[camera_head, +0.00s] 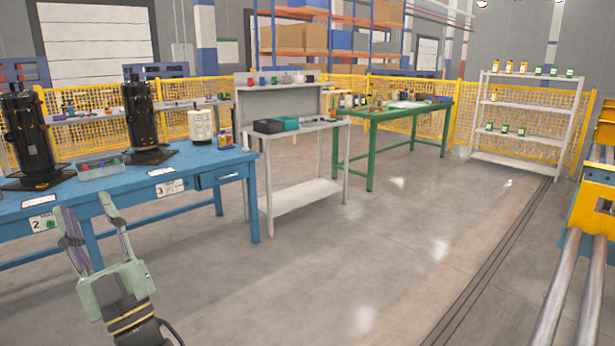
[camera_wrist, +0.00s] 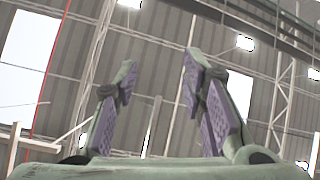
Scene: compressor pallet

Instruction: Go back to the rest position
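My gripper (camera_head: 88,225) is at the lower left of the head view, in front of the blue workbench (camera_head: 190,163). Its two fingers point up and stand apart, with nothing between them. In the wrist view my gripper (camera_wrist: 160,88) also shows open and empty, with purple pads on the fingers and the ceiling behind them. No held object shows in either view.
A grey table (camera_head: 300,195), a green table (camera_head: 400,125) and a white shelf (camera_head: 530,114) stand beyond. The floor (camera_head: 350,270) is clear. Yellow equipment (camera_head: 592,205) stands at right.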

